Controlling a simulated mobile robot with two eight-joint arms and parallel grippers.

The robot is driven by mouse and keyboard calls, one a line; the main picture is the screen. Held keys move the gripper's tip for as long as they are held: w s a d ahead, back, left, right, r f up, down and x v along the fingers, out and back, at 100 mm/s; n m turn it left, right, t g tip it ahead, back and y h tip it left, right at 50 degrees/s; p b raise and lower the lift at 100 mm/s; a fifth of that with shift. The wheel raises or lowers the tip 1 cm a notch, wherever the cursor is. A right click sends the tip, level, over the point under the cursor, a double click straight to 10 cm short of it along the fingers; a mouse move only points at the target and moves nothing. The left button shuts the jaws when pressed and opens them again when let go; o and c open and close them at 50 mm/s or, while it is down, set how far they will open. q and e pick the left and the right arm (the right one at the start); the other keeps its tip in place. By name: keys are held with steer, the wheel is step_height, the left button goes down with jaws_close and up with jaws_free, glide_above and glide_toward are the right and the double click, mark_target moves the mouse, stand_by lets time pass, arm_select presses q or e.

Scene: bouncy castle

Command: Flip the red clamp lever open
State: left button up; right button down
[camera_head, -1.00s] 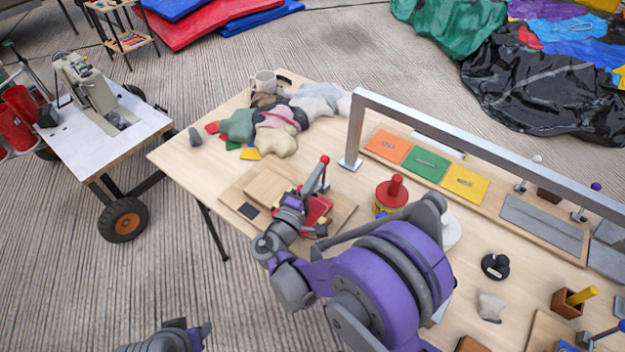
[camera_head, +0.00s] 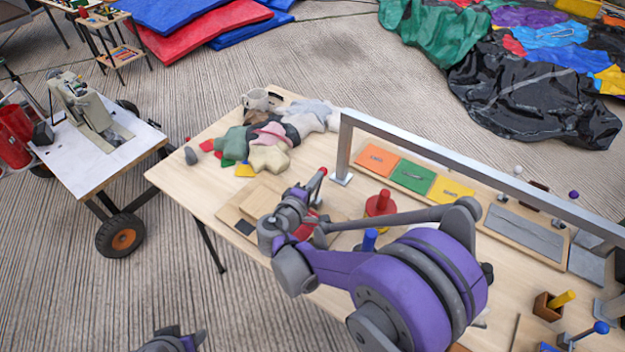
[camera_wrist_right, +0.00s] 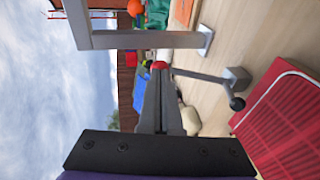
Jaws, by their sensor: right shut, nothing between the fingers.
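The clamp lever, a grey rod with a red ball tip (camera_head: 322,171), stands tilted up over the wooden board (camera_head: 229,215) on the table. In the right wrist view its red ball (camera_wrist_right: 159,65) appears at my fingertips, and its rod runs right to a grey pivot (camera_wrist_right: 236,80). I cannot tell whether the fingers touch the ball. My right gripper (camera_head: 306,187) is shut and empty beside the lever; it also shows in the wrist view (camera_wrist_right: 160,78). It and its arm hide most of the clamp's red base. My left gripper (camera_head: 180,336) is partly visible at the bottom edge, away from the table.
A metal frame (camera_head: 480,165) spans the table just beyond the lever. A red knob (camera_head: 382,201) stands to the lever's right. Coloured panels (camera_head: 412,175) lie behind the frame.

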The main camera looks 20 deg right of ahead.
mark_target(325, 171)
arm_select(q)
step_height(325, 171, up, 2)
steer(key=shift+w+r+p, duration=0.1)
steer(key=shift+w+p, duration=0.05)
steer(key=shift+p, duration=0.6)
arm_select(e)
steer(key=w+d+g+y, duration=0.2)
steer(key=d, duration=0.1)
steer(key=shift+w+f, duration=0.1)
steer(key=shift+f, duration=0.1)
arm_select(q)
steer(key=shift+a+r, duration=0.1)
arm_select(e)
steer(key=shift+r, duration=0.15)
